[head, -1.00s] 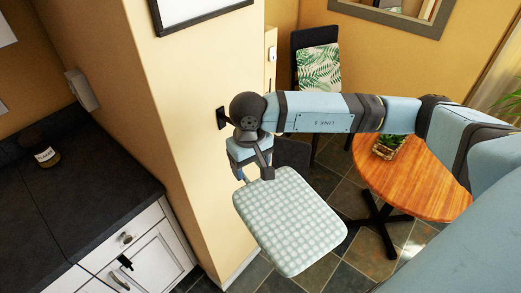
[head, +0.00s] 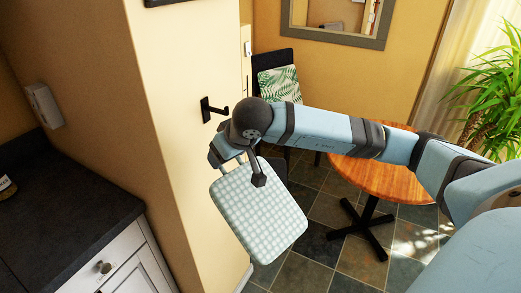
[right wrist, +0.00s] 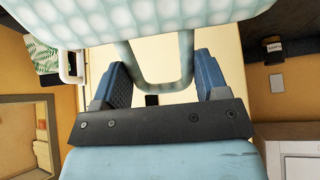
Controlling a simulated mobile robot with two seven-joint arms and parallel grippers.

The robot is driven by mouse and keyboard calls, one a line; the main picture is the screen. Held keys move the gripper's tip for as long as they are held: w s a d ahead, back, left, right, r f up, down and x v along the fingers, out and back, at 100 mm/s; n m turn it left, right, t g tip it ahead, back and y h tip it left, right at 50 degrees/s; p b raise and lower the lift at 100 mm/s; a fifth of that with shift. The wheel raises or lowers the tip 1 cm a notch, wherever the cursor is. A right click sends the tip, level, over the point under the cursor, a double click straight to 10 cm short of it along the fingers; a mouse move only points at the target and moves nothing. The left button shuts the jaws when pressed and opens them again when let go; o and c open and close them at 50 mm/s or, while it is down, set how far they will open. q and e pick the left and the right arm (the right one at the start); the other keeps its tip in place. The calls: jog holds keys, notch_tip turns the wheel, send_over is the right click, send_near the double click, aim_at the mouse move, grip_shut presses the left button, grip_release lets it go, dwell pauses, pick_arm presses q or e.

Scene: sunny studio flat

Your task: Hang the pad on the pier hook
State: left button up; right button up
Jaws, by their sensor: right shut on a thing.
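The pad (head: 259,212) is a pale green-and-white checked square with rounded corners. It hangs tilted below my right gripper (head: 227,150), in front of the pier (head: 190,160). In the right wrist view my right gripper (right wrist: 160,78) is shut on the pad's pale loop (right wrist: 155,84), and the pad's body (right wrist: 150,18) fills the top. The black pier hook (head: 213,109) sticks out from the pier face just left of my right wrist, above the pad, apart from the loop. My left gripper is not in view.
A dark counter (head: 75,215) with white drawers stands left of the pier. A round wooden table (head: 385,178) and a chair with a leaf-print cushion (head: 280,84) stand behind my right arm. A leafy plant (head: 495,90) is at the right. Tiled floor lies open below the pad.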

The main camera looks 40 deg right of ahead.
jog(key=w+d+n+t+y+b, duration=0.15)
jog(key=d+t+y+b, duration=0.25)
jog(key=d+t+b, duration=0.5)
pick_arm(q)
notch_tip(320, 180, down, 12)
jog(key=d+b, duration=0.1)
jog(key=b, duration=0.7)
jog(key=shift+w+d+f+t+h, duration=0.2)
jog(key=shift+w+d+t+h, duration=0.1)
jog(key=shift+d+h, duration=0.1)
pick_arm(e)
jog(key=n+y, duration=0.2)
send_near(227, 111)
jog(key=shift+w+d+f+t, duration=0.2)
jog(key=shift+w+f+t, duration=0.15)
jog(key=shift+f, duration=0.2)
pick_arm(q)
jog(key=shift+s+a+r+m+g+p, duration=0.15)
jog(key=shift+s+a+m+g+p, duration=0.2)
jog(key=shift+p, duration=1.8)
pick_arm(e)
jog(key=shift+x, duration=5)
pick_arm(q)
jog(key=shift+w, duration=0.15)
pick_arm(e)
jog(key=shift+r, duration=0.1)
